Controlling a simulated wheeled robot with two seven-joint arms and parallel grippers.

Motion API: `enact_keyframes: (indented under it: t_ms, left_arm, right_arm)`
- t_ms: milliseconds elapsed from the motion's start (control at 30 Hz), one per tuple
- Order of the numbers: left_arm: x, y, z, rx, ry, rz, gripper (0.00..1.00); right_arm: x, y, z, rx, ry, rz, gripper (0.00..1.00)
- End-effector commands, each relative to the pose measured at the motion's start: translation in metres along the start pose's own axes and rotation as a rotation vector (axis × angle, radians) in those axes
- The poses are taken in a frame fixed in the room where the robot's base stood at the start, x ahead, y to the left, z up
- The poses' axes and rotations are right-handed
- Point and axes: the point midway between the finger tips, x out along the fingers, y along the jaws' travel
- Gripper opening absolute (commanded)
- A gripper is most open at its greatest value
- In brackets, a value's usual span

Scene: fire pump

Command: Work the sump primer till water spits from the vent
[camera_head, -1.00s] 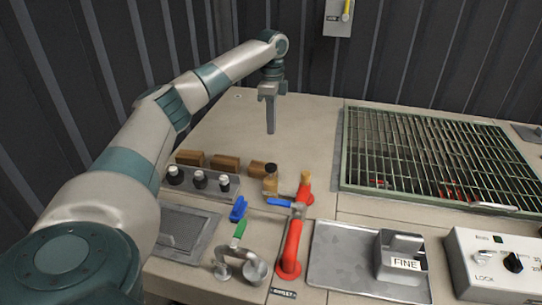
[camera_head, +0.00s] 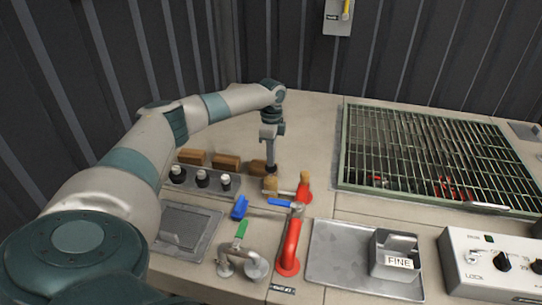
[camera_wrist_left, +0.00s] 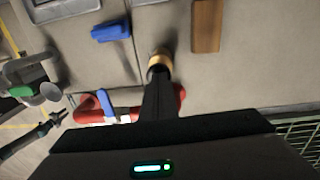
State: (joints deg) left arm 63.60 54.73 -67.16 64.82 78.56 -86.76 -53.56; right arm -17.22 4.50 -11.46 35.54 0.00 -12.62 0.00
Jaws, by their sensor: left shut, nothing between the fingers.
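A small brass cylinder (camera_head: 270,185), its black top now mostly hidden, stands behind the red pipe (camera_head: 290,248) with the blue lever (camera_head: 280,203). It may be the sump primer; no label on it is readable. My left gripper (camera_head: 270,168) is shut and empty, pointing down right over this cylinder. In the left wrist view the shut fingers (camera_wrist_left: 160,95) reach toward the brass ring (camera_wrist_left: 160,60); I cannot tell whether they touch. I cannot pick out the vent for certain, and no water shows.
Wooden blocks (camera_head: 226,163) and a strip of black-and-white knobs (camera_head: 202,179) lie left of the gripper. A blue handle (camera_head: 239,208) and a green-handled fitting (camera_head: 241,230) stand in front. A grate (camera_head: 425,155) and a metal tray (camera_head: 345,266) are at right.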

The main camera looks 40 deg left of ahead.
Motion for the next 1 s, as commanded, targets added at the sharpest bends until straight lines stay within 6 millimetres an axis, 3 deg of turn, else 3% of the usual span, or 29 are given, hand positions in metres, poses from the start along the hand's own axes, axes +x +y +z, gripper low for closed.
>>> enact_keyframes:
  t_ms: [267, 533, 1000]
  left_arm:
    - [0.002, 0.0, 0.0, 0.0, 0.0, 0.0, 0.0]
    - [0.034, -0.001, 0.0, 0.0, 0.0, 0.003, 0.0]
    - [0.036, -0.001, 0.0, 0.002, -0.002, 0.005, 0.0]
  right_arm:
    - [0.001, 0.0, 0.0, 0.0, 0.0, 0.0, 0.31]
    - [0.01, 0.0, 0.001, 0.0, 0.0, 0.0, 0.31]
    - [0.011, 0.002, 0.001, -0.001, 0.0, 0.002, 0.31]
